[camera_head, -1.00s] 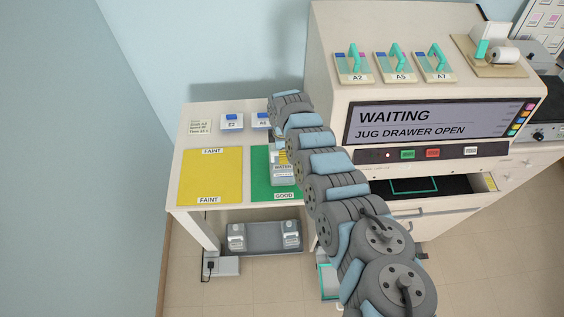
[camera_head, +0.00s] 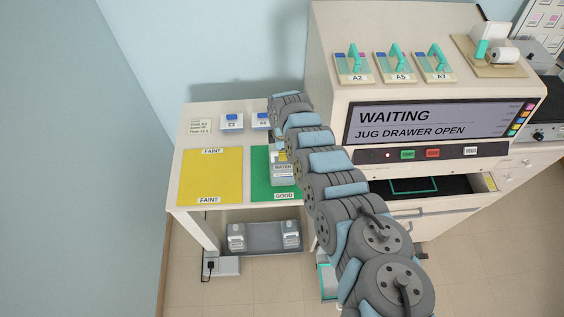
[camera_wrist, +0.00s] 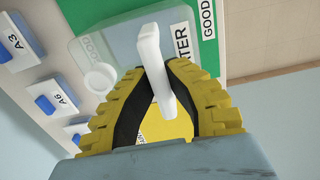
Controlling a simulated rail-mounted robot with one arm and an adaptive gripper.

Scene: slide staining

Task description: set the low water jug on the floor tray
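The water jug (camera_head: 283,174), pale and translucent with a WATER label, is at the green GOOD mat (camera_head: 262,185) on the table. My arm partly covers it. In the wrist view the jug (camera_wrist: 120,35) shows with its white cap and white handle (camera_wrist: 153,62). My gripper (camera_wrist: 155,75) has its yellow ridged fingers closed around the handle, one on each side. I cannot tell whether the jug's base touches the mat. A grey tray (camera_head: 263,240) lies low under the table, with a jug-like container at each end and bare room between them.
A yellow FAINT mat (camera_head: 212,176) lies left of the green one. Small blue-topped blocks (camera_head: 232,120) stand along the table's back. The stainer (camera_head: 430,115) stands right, its screen reading JUG DRAWER OPEN. A plug box (camera_head: 222,266) and a teal-edged item (camera_head: 327,282) are on the floor.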

